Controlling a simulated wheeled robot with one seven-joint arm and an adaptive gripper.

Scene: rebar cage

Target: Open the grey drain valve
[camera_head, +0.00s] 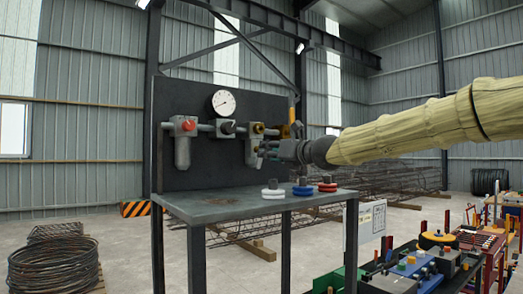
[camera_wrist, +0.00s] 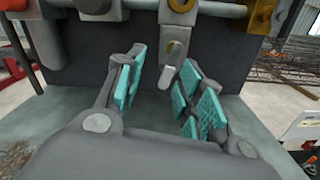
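A grey fitting (camera_wrist: 178,42) with a round pivot hangs below the pipe in the wrist view, with a small pale lever (camera_wrist: 166,77) pointing down; it looks like the drain valve. My gripper (camera_wrist: 163,88) is open, its teal-padded fingers on either side of the lever, with gaps on both sides. I see no contact. In the head view my gripper (camera_head: 266,150) reaches in from the right, in front of the panel beside the grey bowl (camera_head: 251,152). The fingers and arm hide part of the fittings there, and the lever cannot be made out.
A red knob (camera_head: 188,125), a black knob (camera_head: 228,127) and a gauge (camera_head: 223,102) are on the dark panel (camera_head: 200,90). A yellow handle (camera_head: 292,115) rises close above my gripper. White, blue and red discs (camera_head: 302,190) rest on the bench (camera_head: 215,208). The bench's left part is clear.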

